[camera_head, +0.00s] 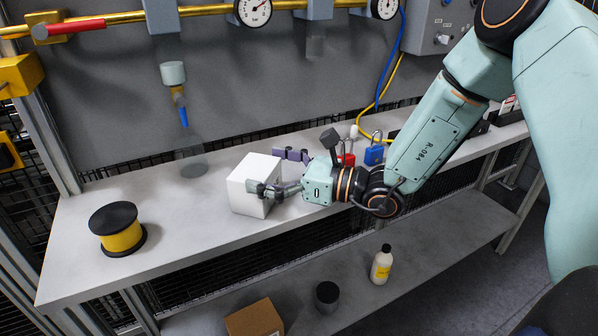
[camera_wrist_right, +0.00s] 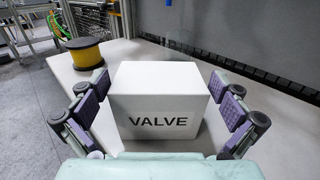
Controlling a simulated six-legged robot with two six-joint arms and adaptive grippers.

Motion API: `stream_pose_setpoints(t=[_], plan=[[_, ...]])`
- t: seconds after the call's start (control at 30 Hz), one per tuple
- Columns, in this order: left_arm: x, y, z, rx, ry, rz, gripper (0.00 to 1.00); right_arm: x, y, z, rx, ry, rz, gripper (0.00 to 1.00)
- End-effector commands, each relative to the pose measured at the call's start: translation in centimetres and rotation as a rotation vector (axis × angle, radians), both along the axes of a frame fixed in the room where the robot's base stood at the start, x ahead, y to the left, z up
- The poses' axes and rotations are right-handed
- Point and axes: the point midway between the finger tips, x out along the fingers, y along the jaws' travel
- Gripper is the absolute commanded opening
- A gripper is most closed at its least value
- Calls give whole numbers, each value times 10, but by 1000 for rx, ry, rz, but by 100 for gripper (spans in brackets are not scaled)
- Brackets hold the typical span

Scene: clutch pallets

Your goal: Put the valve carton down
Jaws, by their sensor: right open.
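The valve carton (camera_head: 247,184) is a white box standing upright on the grey bench top (camera_head: 178,228). In the right wrist view the carton (camera_wrist_right: 158,96) shows the word VALVE on its near face. My right gripper (camera_head: 278,172) is at the carton's right side, with its fingers reaching along two sides of it. In the right wrist view the fingers of my right gripper (camera_wrist_right: 160,112) stand spread, with gaps between the pads and the carton. The carton's underside is hidden. My left gripper is not in view.
A yellow and black spool (camera_head: 119,230) stands at the bench's left end. A red padlock (camera_head: 346,160) and a blue padlock (camera_head: 374,154) are behind my right wrist. The lower shelf holds a bottle (camera_head: 381,265), a dark cylinder (camera_head: 327,297) and a brown box (camera_head: 254,320). The bench between spool and carton is clear.

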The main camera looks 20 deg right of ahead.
Motion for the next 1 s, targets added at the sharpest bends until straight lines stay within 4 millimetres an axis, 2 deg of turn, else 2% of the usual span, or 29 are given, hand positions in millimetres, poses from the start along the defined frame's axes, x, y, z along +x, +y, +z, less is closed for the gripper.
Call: stream_pose_setpoints(t=[0.3,1.0], plan=[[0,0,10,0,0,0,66,-24,-28,2,4,-1,-5,100],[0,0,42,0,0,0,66,-70,-74,2,4,-1,-2,100]])
